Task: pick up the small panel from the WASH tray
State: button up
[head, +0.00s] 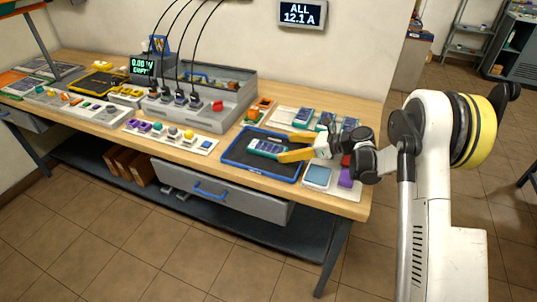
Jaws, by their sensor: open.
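A dark tray with a blue rim (261,176) lies near the front right of the workbench. Its front label is too small to read, so I cannot confirm that it is the WASH tray. A small teal-edged panel (264,147) with a darker face lies flat in it, toward the back. My gripper (286,147) reaches in from the right with its yellow fingers apart, over the tray's right side. The fingertips are close to the panel's right end, which they partly hide. I cannot tell whether they touch it.
A grey cabled unit (190,112) stands to the left.

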aim_at(268, 147)
jog(key=b+x, duration=0.1)
jog(key=x, duration=0.3)
jog(key=b+x, duration=0.2)
jog(key=x, duration=0.2)
jog(key=shift+w+f, duration=0.15)
jog(key=shift+w, duration=0.15)
jog(key=shift+c, duration=0.2)
jog(key=c, duration=1.4)
jog(key=shift+o, duration=0.2)
